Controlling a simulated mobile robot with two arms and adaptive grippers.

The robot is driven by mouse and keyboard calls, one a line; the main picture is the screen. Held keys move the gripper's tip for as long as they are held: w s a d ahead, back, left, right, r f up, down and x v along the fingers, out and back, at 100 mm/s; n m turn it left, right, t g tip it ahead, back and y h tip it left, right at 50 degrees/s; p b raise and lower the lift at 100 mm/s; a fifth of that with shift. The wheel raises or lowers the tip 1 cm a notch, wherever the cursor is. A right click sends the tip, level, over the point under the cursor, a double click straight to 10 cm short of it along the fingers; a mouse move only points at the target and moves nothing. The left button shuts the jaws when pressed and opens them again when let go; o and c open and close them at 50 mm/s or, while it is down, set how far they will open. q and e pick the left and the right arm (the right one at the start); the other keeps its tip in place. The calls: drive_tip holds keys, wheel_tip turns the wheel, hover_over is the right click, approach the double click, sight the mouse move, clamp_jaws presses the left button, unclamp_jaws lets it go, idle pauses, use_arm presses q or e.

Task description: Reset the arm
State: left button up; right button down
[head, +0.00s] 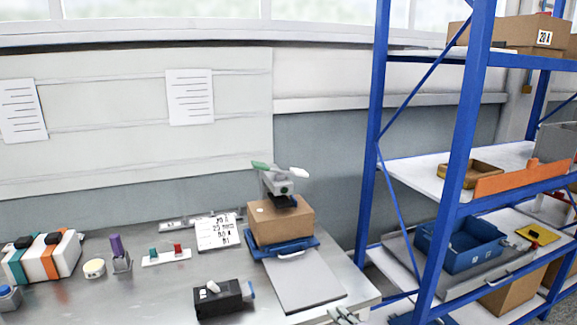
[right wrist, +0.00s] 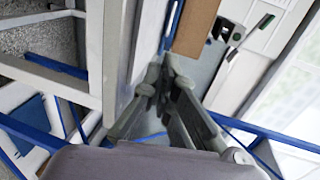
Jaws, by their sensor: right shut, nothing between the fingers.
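My right gripper (head: 343,314) shows only in part at the bottom edge of the head view, by the front right corner of the bench. In the right wrist view its fingers (right wrist: 168,66) are together with nothing held between them. My left gripper is not in view. A black breaker block (head: 222,298) with a white lever and a blue end piece lies on the bench, left of the gripper and apart from it. A grey device (head: 279,183) with a green and a white handle stands on a cardboard box (head: 283,228).
The box stands at the back of a blue clipboard-like tray (head: 262,252) on the metal bench (head: 150,300). A label card (head: 218,232), a purple-topped switch (head: 119,252) and a striped block (head: 45,258) are further left. A blue-framed shelf rack (head: 463,130) rises close on the right.

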drive_tip(key=s+d+f+n+g+h, duration=0.1)
drive_tip(key=s+f+n+g, duration=0.1)
drive_tip(key=s+f, duration=0.6)
drive_tip(key=s+d+f+n+g+h, duration=0.1)
drive_tip(key=s+d+f+n+g, duration=0.15)
drive_tip(key=f, duration=1.05)
drive_tip(key=s+d+f+n+g+h, duration=0.1)
drive_tip(key=s+f+n+g, duration=0.1)
drive_tip(key=s+f, duration=0.6)
drive_tip(key=s+d+f+n+g, duration=0.2)
drive_tip(key=s+f, duration=0.5)
drive_tip(key=s, duration=0.5)
drive_tip(key=s+d+f+n+g+h, duration=0.1)
drive_tip(key=s+f+n, duration=0.4)
drive_tip(key=s, duration=0.8)
drive_tip(key=s+d+f+n+g+h, duration=0.1)
drive_tip(key=s+d+f+n+g, duration=0.2)
drive_tip(key=s+f, duration=0.6)
drive_tip(key=s+g, duration=0.1)
drive_tip(key=s, duration=0.3)
drive_tip(key=shift+d, duration=0.25)
